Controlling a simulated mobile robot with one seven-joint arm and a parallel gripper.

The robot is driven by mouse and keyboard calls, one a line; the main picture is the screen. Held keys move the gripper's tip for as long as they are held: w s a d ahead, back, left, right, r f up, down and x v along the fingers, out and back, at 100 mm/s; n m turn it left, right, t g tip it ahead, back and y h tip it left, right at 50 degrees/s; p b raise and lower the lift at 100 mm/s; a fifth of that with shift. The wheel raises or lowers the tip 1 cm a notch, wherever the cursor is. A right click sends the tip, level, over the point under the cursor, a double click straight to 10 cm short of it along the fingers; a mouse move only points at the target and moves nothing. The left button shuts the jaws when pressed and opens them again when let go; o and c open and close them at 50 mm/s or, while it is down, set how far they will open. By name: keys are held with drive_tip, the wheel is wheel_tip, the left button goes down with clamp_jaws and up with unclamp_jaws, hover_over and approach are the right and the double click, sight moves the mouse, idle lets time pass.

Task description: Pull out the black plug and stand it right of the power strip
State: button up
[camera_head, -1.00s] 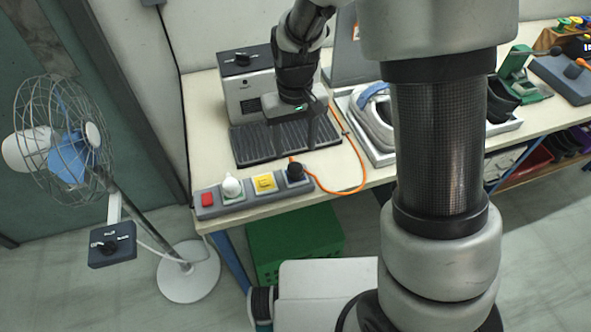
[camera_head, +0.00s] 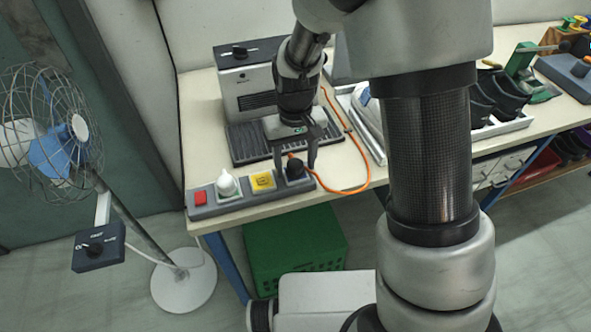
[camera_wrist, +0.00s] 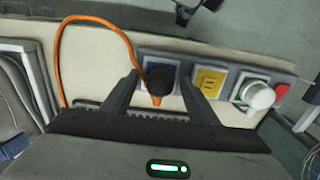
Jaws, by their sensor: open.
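The black plug (camera_head: 295,169) sits in the right-end socket of the grey power strip (camera_head: 240,203), with an orange cord running from it. In the wrist view the black plug (camera_wrist: 160,80) shows between my two fingers. My gripper (camera_head: 296,170) is open, with one finger on either side of the plug; I cannot tell whether a finger touches it. The strip also bears a red switch (camera_head: 200,198), a white plug (camera_head: 227,184) and a yellow socket (camera_head: 263,181).
A grey machine (camera_head: 247,80) with a dark ribbed tray (camera_head: 245,146) stands behind the strip. The orange cord (camera_head: 350,191) loops over the table right of the strip. Shoes in trays lie farther right. The table's front edge is close to the strip.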

sight(295, 162)
idle(0.9)
clamp_jaws()
drive_tip(key=shift+r+p, duration=2.2)
drive_tip(key=shift+r, duration=0.85)
